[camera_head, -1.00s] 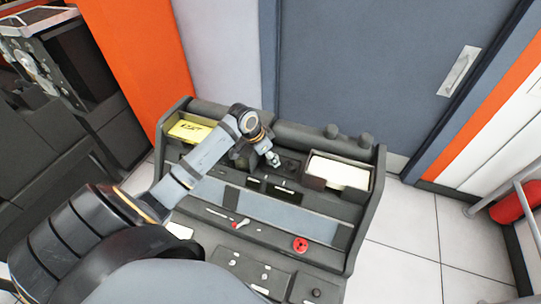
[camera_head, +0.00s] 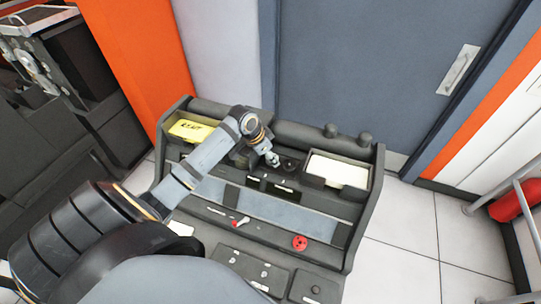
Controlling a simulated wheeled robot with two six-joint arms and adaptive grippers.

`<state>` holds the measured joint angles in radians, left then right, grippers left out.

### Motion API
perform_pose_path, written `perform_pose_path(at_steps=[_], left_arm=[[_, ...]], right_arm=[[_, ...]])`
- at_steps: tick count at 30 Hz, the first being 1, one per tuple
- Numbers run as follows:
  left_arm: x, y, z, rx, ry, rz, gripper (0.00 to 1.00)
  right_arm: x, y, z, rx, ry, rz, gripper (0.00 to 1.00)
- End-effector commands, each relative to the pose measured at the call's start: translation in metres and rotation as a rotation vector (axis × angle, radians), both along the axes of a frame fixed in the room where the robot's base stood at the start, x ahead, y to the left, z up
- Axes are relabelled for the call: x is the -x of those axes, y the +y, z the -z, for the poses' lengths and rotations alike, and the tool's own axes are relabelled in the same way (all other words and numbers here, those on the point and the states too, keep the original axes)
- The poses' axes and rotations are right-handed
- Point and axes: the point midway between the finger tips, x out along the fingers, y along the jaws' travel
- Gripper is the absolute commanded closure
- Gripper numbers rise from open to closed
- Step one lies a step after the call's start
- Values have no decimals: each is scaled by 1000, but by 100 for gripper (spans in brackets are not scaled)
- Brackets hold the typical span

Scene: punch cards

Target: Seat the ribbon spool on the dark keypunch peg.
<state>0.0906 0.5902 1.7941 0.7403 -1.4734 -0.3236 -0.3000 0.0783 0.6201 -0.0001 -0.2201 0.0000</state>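The keypunch desk (camera_head: 262,204) stands in the middle of the view. A small red round piece with dark spots (camera_head: 300,243) lies on its lower right ledge; it looks like the ribbon spool, but I cannot be sure. My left gripper (camera_head: 272,159) points down over the desk's upper middle. Its fingers are small, and I cannot tell whether they are open or hold anything. A dark round part (camera_head: 290,165) sits just right of the gripper; I cannot tell whether it is the peg or a spool on it. My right gripper is out of view.
A yellow card box (camera_head: 190,130) is at the desk's upper left, and a tray of pale cards (camera_head: 338,171) at its upper right. A red-tipped lever (camera_head: 240,222) rises from the front panel.

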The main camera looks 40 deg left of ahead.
Motion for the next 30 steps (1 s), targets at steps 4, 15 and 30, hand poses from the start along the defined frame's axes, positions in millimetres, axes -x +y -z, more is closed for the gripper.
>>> perform_pose_path(at_steps=[4, 15, 30], left_arm=[[1, 1, 1, -1, 3, -2, 83], [1, 2, 3, -2, 4, -2, 51], [0, 4, 2, -10, 1, -3, 45]], right_arm=[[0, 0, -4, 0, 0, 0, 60], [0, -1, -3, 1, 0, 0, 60], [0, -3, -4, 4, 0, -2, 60]])
